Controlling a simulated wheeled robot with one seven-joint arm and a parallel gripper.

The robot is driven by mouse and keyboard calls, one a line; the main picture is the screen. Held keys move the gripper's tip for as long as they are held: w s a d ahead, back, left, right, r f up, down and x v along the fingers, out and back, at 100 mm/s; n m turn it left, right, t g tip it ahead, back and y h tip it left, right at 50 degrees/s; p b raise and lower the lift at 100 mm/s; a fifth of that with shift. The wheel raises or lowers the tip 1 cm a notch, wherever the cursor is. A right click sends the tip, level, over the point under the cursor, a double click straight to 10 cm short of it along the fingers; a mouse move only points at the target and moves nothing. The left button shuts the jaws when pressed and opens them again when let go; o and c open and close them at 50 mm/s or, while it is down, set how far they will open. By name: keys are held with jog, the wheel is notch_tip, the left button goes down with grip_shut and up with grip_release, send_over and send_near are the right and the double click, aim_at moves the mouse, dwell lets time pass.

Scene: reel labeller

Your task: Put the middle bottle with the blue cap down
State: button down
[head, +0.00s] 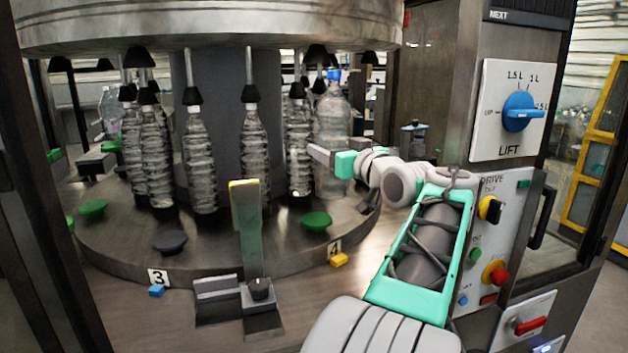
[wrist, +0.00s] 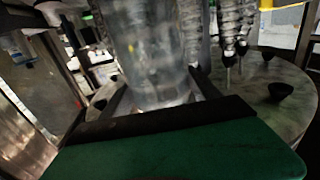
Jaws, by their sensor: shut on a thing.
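The bottle with the blue cap (head: 332,120) is clear and upright at the right side of the round machine table (head: 230,250). My gripper (head: 333,158) reaches it from the right and is shut on its body. In the wrist view the clear bottle (wrist: 150,55) fills the space between the two dark fingers of my gripper (wrist: 158,92). Its cap is out of that view. The bottle's base is low over or on the table; I cannot tell whether it touches.
Several clear ribbed bottles (head: 255,150) stand under black cones to the left, one close beside the held bottle. A yellow-topped upright plate (head: 245,225) stands in front. Green pads (head: 316,221) dot the table. The control panel (head: 505,240) is to the right.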

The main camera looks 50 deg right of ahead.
jog(key=w+d+f+p, duration=0.3)
jog(key=w+d+f, duration=0.2)
jog(key=w+f, duration=0.5)
jog(key=shift+w+f, duration=0.2)
jog(key=shift+f, duration=0.45)
jog(key=shift+d, duration=0.1)
jog(key=shift+f, duration=0.15)
jog(key=c, duration=0.6)
grip_release()
jog(key=shift+f, duration=0.3)
jog(key=o, duration=0.4)
jog(key=shift+o, duration=0.2)
jog(key=shift+r, duration=0.1)
